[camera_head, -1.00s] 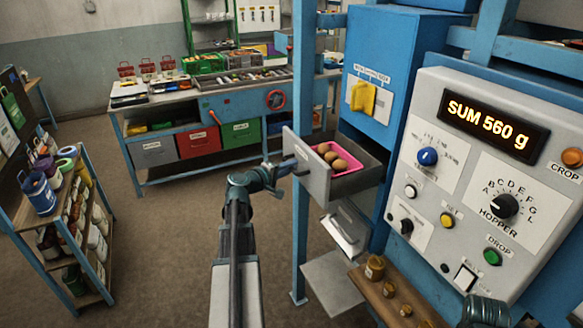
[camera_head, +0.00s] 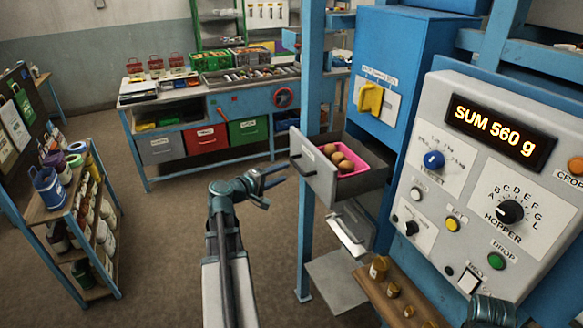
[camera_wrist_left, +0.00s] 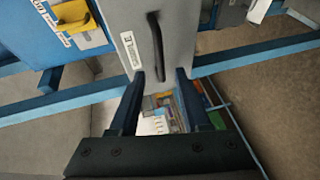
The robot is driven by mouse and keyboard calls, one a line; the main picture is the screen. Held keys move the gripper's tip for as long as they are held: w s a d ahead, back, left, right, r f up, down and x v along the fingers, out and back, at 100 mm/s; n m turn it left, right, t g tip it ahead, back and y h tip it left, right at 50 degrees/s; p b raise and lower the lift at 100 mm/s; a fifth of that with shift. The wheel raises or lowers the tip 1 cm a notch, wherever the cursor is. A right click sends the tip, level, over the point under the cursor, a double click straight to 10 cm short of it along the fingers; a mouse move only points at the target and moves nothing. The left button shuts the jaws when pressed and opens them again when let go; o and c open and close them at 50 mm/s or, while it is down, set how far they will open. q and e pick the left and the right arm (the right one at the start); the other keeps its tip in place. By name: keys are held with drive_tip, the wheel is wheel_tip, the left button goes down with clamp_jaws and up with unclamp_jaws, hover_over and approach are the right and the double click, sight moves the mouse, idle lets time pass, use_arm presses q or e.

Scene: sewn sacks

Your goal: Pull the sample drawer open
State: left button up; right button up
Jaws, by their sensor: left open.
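The sample drawer (camera_head: 322,178) stands pulled out of the blue cabinet in the head view. It is a grey box with a pink tray (camera_head: 352,172) holding several brown round items. In the left wrist view the open fingers (camera_wrist_left: 160,75) point toward the drawer front, just below the handle. My right gripper is not seen.
A blue post (camera_head: 306,230) stands beside the drawer. A grey control panel (camera_head: 490,180) reads SUM 560 g. A metal chute (camera_head: 350,228) hangs below the drawer. A shelf (camera_head: 75,220) stands at left and a workbench (camera_head: 215,100) behind. The floor between is clear.

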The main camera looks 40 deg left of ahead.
use_arm(q)
drive_tip(key=shift+s+r+p, duration=0.1)
drive_tip(key=shift+s+r, duration=0.05)
drive_tip(key=shift+s, duration=0.75)
drive_tip(key=shift+s+r+p, duration=0.15)
drive_tip(key=shift+s+r, duration=0.05)
drive_tip(key=shift+s, duration=0.75)
drive_tip(key=shift+s+r+p, duration=0.1)
drive_tip(key=shift+s+r, duration=0.05)
drive_tip(key=shift+s, duration=0.75)
drive_tip(key=w+d+f+m+g+h+b, duration=0.1)
drive_tip(key=w+d+f+m+g+h, duration=0.3)
drive_tip(key=d, duration=0.6)
drive_tip(key=w+d+f+m+g+b, duration=0.1)
drive_tip(key=d+f+m+g, duration=0.15)
drive_tip(key=d+f, duration=0.45)
drive_tip(key=w+d+f+m+g+h+b, duration=0.1)
drive_tip(key=w+d+f+m+g+h, duration=0.15)
drive_tip(key=d, duration=0.95)
drive_tip(key=s+d+f+m+g+y+b, duration=0.2)
drive_tip(key=s+d+f+m+g+y, duration=0.1)
drive_tip(key=d, duration=0.8)
drive_tip(key=s+d+f+m+g+y+b, duration=0.2)
drive_tip(key=s+d+f+m+g+y, duration=0.2)
drive_tip(key=s+d+f+m, duration=0.4)
drive_tip(key=d+m+y, duration=0.1)
drive_tip(key=d, duration=0.3)
drive_tip(key=shift+f, duration=0.25)
drive_tip(key=shift+s+a, duration=0.1)
